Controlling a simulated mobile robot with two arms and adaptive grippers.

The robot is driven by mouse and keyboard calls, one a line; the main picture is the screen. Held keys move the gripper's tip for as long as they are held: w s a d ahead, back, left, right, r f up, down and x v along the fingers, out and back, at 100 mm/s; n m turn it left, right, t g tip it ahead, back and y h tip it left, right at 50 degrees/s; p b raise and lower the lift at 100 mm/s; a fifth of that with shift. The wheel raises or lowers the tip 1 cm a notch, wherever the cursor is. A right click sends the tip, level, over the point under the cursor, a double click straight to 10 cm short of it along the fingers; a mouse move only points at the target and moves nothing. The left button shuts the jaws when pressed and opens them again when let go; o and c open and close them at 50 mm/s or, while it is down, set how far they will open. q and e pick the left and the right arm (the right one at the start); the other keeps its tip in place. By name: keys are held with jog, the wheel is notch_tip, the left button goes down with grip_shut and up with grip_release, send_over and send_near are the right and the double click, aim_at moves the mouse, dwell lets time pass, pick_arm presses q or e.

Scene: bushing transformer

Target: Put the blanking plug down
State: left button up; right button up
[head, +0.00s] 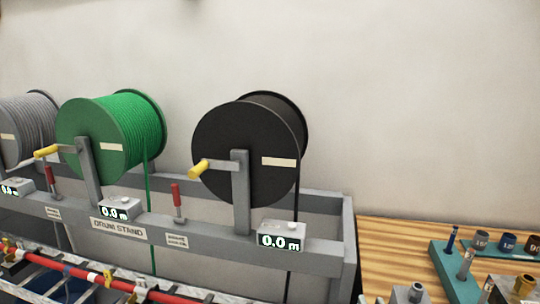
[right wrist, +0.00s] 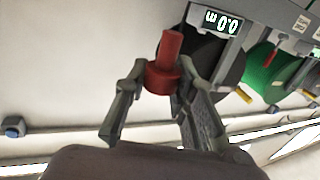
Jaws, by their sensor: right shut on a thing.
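A red stepped plug (right wrist: 164,77), with a narrow stem on a wider round base, shows in the right wrist view; I take it to be the blanking plug. My right gripper (right wrist: 160,85) is shut on it, with a finger on each side of the wider base. The stem sticks out beyond the fingertips. Neither gripper nor the plug shows in the head view.
In the head view, a grey drum stand (head: 200,237) carries black (head: 245,150), green (head: 112,135) and grey (head: 27,130) cable drums with cranks. A wooden bench (head: 390,238) at right holds a teal rack (head: 455,280) with sockets. Bare wood shows at its left.

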jog(key=s+a+f+h, duration=0.1)
jog(key=s+f, duration=0.3)
jog(key=s, duration=0.8)
jog(key=shift+a+m, duration=0.4)
jog(key=shift+w, duration=0.1)
jog(key=w+a+r+n+g+y, duration=0.2)
jog(key=w+a+n+g+y, duration=0.2)
jog(key=a+y, duration=0.4)
jog(key=w+a+r+n+g+y, duration=0.3)
jog(key=w+a+n+g+y, duration=0.1)
jog(key=a+n+y, duration=0.3)
jog(key=shift+a+n+g+y, duration=0.4)
jog(key=shift+a+n+g, duration=0.4)
jog(key=shift+a+g, duration=0.15)
jog(key=shift+g, duration=0.25)
